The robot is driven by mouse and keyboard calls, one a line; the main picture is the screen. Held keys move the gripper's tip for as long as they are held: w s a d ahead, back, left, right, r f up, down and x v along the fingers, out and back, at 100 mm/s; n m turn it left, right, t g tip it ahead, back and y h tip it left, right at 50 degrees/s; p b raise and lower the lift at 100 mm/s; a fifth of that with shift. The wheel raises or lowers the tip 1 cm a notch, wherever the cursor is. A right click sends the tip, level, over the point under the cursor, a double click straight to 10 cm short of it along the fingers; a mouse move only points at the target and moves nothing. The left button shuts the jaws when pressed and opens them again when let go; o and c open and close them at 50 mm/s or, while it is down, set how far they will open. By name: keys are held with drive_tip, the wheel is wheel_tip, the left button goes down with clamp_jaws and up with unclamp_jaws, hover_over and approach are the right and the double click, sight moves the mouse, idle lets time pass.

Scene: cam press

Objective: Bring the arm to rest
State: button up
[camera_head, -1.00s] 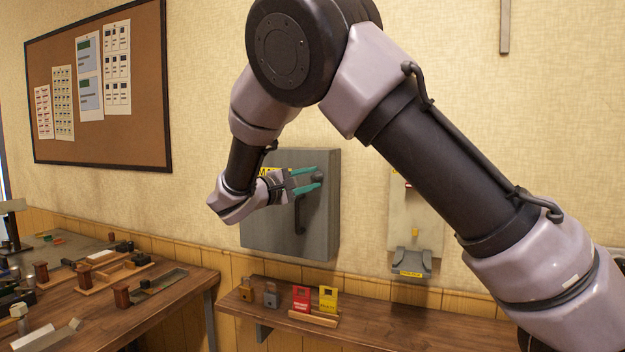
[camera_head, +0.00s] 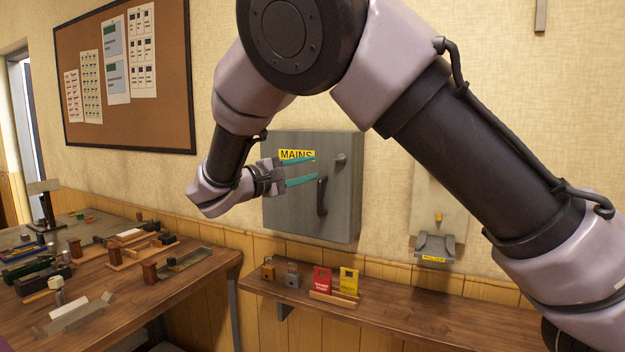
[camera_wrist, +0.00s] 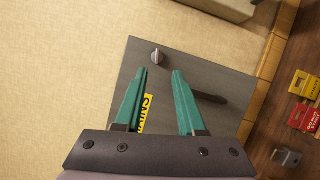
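My gripper (camera_head: 315,171) is in front of the grey mains box (camera_head: 290,215) on the wall, its two teal fingers apart with nothing between them. The box carries a yellow MAINS label, a round knob (camera_head: 341,159) at upper right and a dark handle (camera_head: 321,196) that hangs down. In the wrist view my gripper (camera_wrist: 161,72) is open, with the knob (camera_wrist: 157,57) just beyond the fingertips and the handle (camera_wrist: 209,97) beside the right finger. The fingers look clear of both. My arm is bent, reaching across from the right.
A shelf (camera_head: 400,325) below holds two padlocks, a red tag (camera_head: 322,280) and a yellow tag (camera_head: 348,282). A grey wall holder (camera_head: 434,246) is at right. A cluttered workbench (camera_head: 190,285) stands at left, and a corkboard (camera_head: 160,128) hangs above it.

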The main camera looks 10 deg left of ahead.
drive_tip(key=d+f+m+g+y, duration=0.1)
drive_tip(key=d+m+g+y, duration=0.15)
drive_tip(key=d+g, duration=0.7)
drive_tip(key=d+f+m+g+y, duration=0.2)
drive_tip(key=d+m, duration=0.2)
drive_tip(key=d, duration=1.3)
drive_tip(key=s+d+r+m+t+y, duration=0.1)
drive_tip(key=s+d+r+m+y, duration=0.1)
drive_tip(key=s, duration=0.4)
drive_tip(key=s+d+r+m+t+y, duration=0.2)
drive_tip(key=s+d+m+y, duration=0.1)
drive_tip(key=s+m+y, duration=0.1)
drive_tip(key=s+d+r+m+t+y, duration=0.2)
drive_tip(key=s+m+y, duration=0.1)
drive_tip(key=s, duration=0.5)
drive_tip(key=shift+s+d+r+y, duration=0.15)
drive_tip(key=shift+d+r+y, duration=0.25)
drive_tip(key=shift+y, duration=0.25)
drive_tip(key=shift+m, duration=0.25)
